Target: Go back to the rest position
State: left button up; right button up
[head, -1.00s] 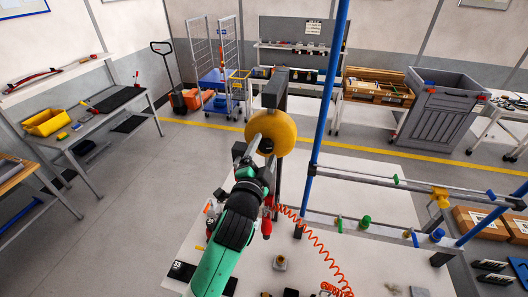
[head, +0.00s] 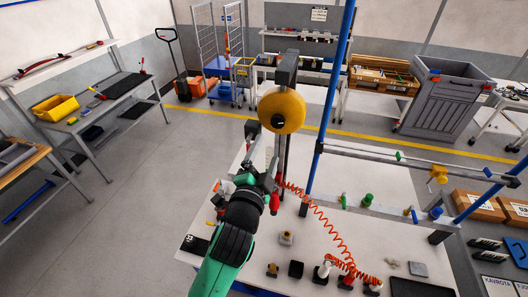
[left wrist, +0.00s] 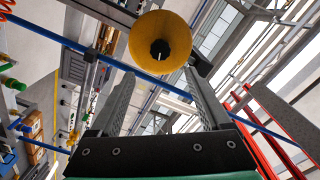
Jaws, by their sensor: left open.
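The yellow wheel (head: 281,111) sits on the upper part of the grey upright post (head: 286,68), with a dark hub at its centre. My left gripper (head: 262,149) is open and empty, below and to the left of the wheel, apart from it in the picture. In the left wrist view the wheel (left wrist: 160,41) shows beyond the tips of the two spread fingers, with nothing between them. My right gripper is in neither view.
A white table (head: 236,270) below holds small parts and a coiled orange hose (head: 322,220). A blue upright pole (head: 331,103) stands right of the post. A grey bench with a yellow bin (head: 56,107) is at the left. The floor between is clear.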

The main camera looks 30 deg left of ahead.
pick_arm(q)
jog(key=shift+w, duration=0.1)
jog(key=s+d+r+n+t, duration=0.1)
jog(key=s+r+n+t, duration=0.2)
jog(key=r, duration=1.5)
jog(key=s+d+r+n+t+h, duration=0.2)
jog(key=s+d+r+t+h, duration=0.1)
jog(key=s+r, duration=0.4)
jog(key=s+d+r+n+t+h, duration=0.1)
jog(key=s+d+r+t+h, duration=0.2)
jog(key=s+r, duration=0.4)
jog(key=shift+s+r+n+t+h, duration=0.25)
jog(key=shift+r+n+t+h, duration=0.15)
jog(key=shift+r+t+h, duration=0.4)
jog(key=shift+f, duration=0.1)
